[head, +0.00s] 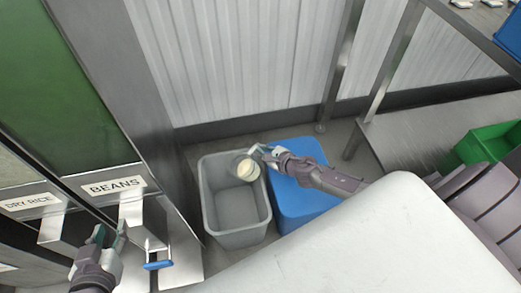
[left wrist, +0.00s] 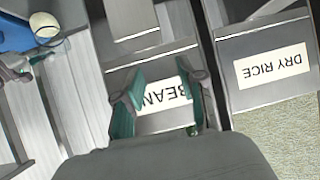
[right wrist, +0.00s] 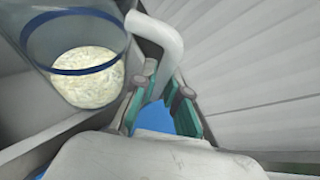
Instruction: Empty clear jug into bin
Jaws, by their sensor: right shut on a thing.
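The clear jug (head: 240,160) has a blue band and pale, rice-like grains at one end. It is over the back part of the open grey bin (head: 259,218). The bin's visible inside looks empty. My right gripper (head: 262,153) is shut on the jug's white handle (right wrist: 164,38). The jug (right wrist: 75,38) also shows large in the right wrist view, with the grains inside; I cannot tell how far it is tilted. My left gripper (head: 107,236) is open and empty in front of the BEANS dispenser (head: 115,186); its spread fingers show in the left wrist view (left wrist: 160,105).
A blue bin (head: 300,205) stands right beside the grey one. The DRY RICE dispenser (head: 33,203) is at the left. A white surface (head: 390,245) fills the front right. A steel table (head: 410,145) and a green crate (head: 480,147) are at the right.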

